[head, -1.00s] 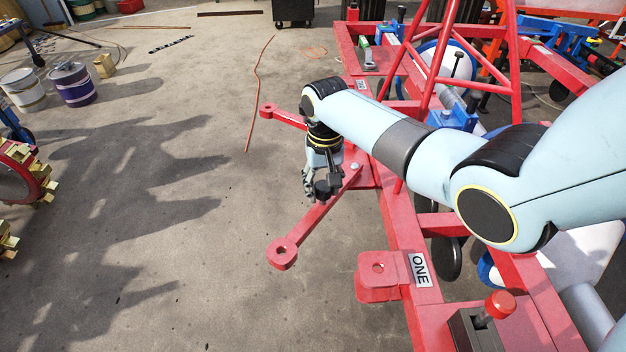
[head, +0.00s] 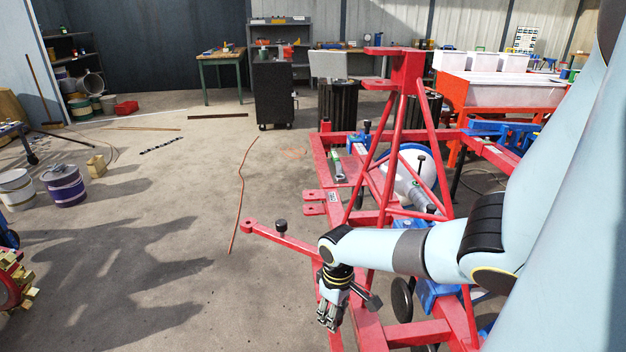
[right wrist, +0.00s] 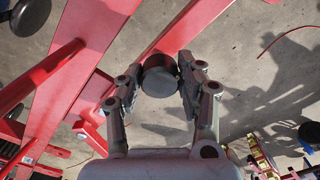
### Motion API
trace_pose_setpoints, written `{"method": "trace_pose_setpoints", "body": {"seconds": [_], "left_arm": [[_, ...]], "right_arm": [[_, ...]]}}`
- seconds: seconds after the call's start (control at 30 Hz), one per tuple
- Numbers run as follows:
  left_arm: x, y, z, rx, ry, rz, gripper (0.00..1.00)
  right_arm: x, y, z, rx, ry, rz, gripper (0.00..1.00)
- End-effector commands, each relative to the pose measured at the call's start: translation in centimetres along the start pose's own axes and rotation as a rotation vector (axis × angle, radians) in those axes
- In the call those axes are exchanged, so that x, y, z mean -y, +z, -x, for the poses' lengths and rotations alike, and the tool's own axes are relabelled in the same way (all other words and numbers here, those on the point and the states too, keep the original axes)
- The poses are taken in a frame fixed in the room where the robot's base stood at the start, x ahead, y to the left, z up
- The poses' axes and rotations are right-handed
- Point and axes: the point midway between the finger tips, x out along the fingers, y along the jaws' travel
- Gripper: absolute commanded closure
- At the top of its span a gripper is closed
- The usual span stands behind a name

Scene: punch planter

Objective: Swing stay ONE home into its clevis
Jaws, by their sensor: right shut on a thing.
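My right gripper (head: 330,314) hangs low beside the red frame in the head view. In the right wrist view its fingers (right wrist: 160,88) are closed around a round black knob (right wrist: 159,76). The knob sits on a red bar (right wrist: 207,16), stay ONE, which runs away toward the top right of that view. In the head view this stay is hidden or below the picture edge. The clevis marked ONE is not in the head view now, and I cannot pick it out in the wrist view. My left gripper is not in view.
A red lattice mast (head: 399,120) rises close behind my right arm. Concrete floor to the left is open.

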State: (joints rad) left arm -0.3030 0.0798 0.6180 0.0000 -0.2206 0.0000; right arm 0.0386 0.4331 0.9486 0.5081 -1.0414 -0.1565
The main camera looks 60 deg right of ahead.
Motion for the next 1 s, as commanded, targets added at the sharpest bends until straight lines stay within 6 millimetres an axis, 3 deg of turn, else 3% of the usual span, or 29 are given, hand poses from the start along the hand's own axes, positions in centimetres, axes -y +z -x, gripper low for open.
{"method": "trace_pose_setpoints", "body": {"seconds": [0.53,0.57,0.7,1.0], "left_arm": [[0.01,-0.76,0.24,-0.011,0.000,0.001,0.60],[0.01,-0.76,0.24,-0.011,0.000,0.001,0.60],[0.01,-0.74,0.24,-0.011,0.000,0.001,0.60],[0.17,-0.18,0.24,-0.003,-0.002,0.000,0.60]], "right_arm": [[-0.89,0.82,-0.04,0.002,0.005,0.016,1.00],[-0.89,0.82,-0.04,0.003,0.005,0.016,0.59],[-0.81,0.79,-0.04,0.002,0.004,0.015,0.41],[-0.71,0.69,0.07,0.000,0.002,0.014,0.40]]}}
